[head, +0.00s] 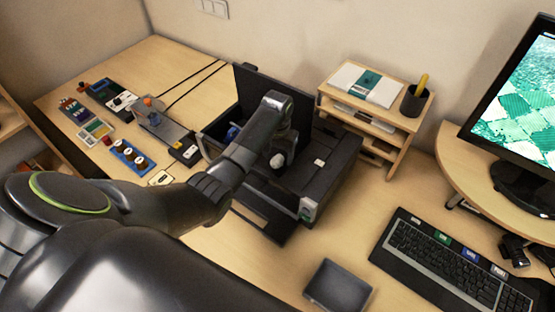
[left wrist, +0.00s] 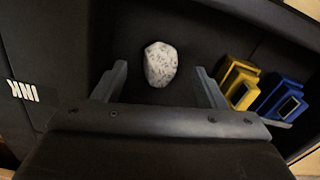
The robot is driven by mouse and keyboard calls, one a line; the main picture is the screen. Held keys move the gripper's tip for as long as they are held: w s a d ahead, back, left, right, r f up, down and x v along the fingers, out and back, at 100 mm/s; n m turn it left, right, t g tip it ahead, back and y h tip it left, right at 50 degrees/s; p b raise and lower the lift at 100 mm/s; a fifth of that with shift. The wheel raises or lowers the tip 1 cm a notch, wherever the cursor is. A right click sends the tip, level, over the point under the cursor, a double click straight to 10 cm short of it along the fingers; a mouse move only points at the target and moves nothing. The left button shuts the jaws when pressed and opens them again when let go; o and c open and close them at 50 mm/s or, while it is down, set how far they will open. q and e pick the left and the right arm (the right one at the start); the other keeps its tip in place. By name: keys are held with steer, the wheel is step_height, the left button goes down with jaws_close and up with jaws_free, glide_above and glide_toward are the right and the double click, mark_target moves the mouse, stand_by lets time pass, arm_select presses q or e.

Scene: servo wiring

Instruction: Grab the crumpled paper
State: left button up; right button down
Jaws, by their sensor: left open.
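The crumpled paper (left wrist: 160,63) is a small whitish wad with dark print. It lies on the dark floor inside an open black machine, and it also shows as a pale lump in the head view (head: 277,160). My left gripper (left wrist: 161,72) is open, with one finger on each side of the paper in the left wrist view. Gaps show between the paper and both fingers, and I cannot tell how far above the floor the fingertips are. In the head view my left arm reaches down into the machine and partly hides its inside. My right gripper is not in view.
The black machine's (head: 325,178) walls and raised lid (head: 258,88) surround my left gripper. Yellow (left wrist: 240,85) and blue (left wrist: 282,98) blocks sit right of the paper. A wooden shelf (head: 392,140) stands behind, a keyboard (head: 440,262) lies right, and parts lie left on the desk.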

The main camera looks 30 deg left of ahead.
arm_select(q)
steer(key=shift+f, duration=1.2)
steer(key=c, duration=1)
steer(key=shift+r, duration=0.1)
steer(key=shift+c, duration=0.2)
